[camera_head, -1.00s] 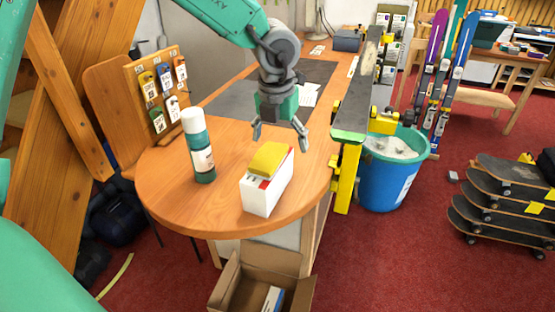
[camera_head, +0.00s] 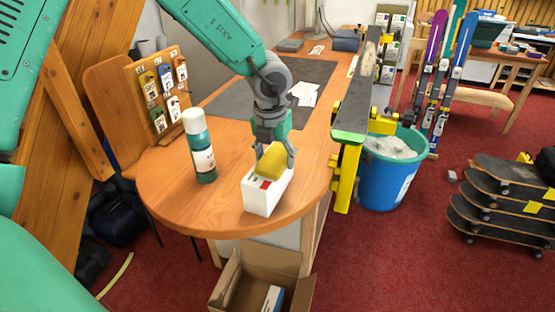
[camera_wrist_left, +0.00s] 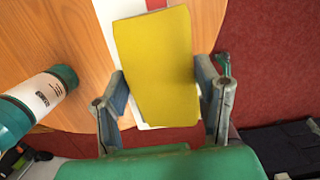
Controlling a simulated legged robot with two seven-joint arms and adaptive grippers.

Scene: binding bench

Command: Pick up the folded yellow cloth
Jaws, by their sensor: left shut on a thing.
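The folded yellow cloth (camera_head: 268,164) is between the fingers of my left gripper (camera_head: 274,152), just above a white box (camera_head: 262,200) on the round end of the wooden table. In the left wrist view the cloth (camera_wrist_left: 156,68) is a flat yellow block, with my left gripper's fingers (camera_wrist_left: 163,92) on its two sides. The left gripper is shut on the cloth. The cloth looks slightly tilted, and the box top with its red marking shows below it. My right gripper is not in view.
A green and white bottle (camera_head: 199,146) stands left of the box; it also shows in the left wrist view (camera_wrist_left: 38,103). A blue bin (camera_head: 388,182) and an open cardboard box (camera_head: 240,287) stand on the floor.

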